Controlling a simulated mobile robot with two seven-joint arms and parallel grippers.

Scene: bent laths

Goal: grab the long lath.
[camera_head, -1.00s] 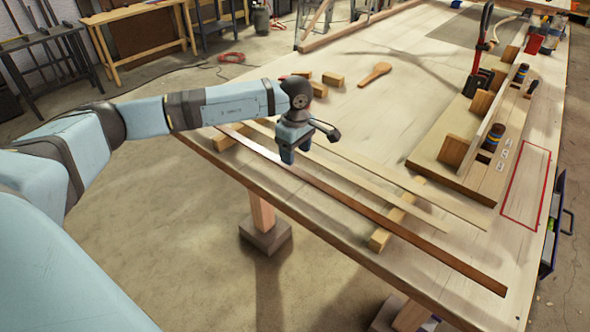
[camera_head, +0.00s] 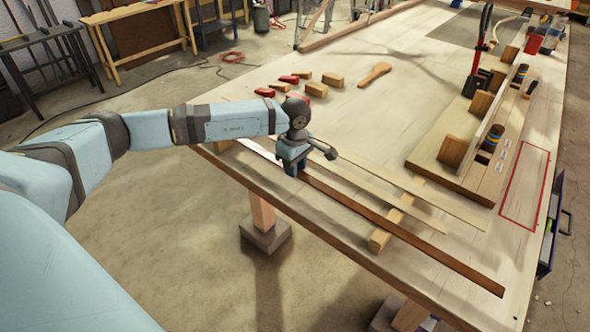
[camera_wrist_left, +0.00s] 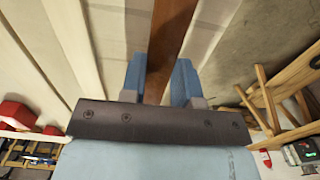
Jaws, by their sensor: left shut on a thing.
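The long lath (camera_head: 400,235) is a narrow dark brown strip. It runs across the near part of the workbench from under my gripper towards the front right corner. My left gripper (camera_head: 292,172) is down at the lath and shut on it. In the left wrist view the lath (camera_wrist_left: 168,45) passes between the two blue fingers of my left gripper (camera_wrist_left: 158,82). In the head view my gripper and arm hide part of the lath's far end. My right gripper is not in view.
Two pale laths (camera_head: 400,200) lie beside the dark one, over a wooden support block (camera_head: 380,240). A wooden bending fixture (camera_head: 460,165) with blocks and a clamp stands on the right. A red-outlined rectangle (camera_head: 526,188) marks the bench (camera_head: 400,120).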

